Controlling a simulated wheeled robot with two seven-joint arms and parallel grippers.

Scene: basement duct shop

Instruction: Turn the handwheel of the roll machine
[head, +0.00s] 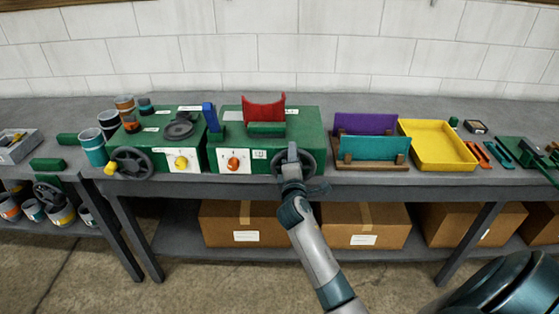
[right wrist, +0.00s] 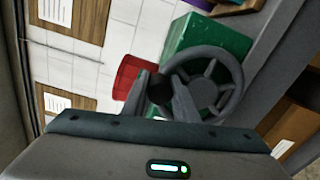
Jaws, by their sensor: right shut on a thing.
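The roll machine (head: 225,125) is a green box on the grey bench, with a red curved sheet (head: 263,108) on top and a white front panel with an orange knob. Its dark grey handwheel (head: 312,158) is on the front right, partly hidden by my right gripper (head: 292,162). In the right wrist view the handwheel (right wrist: 238,82) shows its rim and spokes, and my right gripper (right wrist: 160,90) is shut on its dark, round handle knob (right wrist: 159,88), at the wheel's left side there. My left gripper is not in view.
Another green machine (head: 160,138) with its own handwheel (head: 131,163) stands close on the left. To the right are a wooden rack (head: 372,165) with purple and teal sheets and a yellow tray (head: 440,147). Cardboard boxes (head: 240,222) sit on the shelf below.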

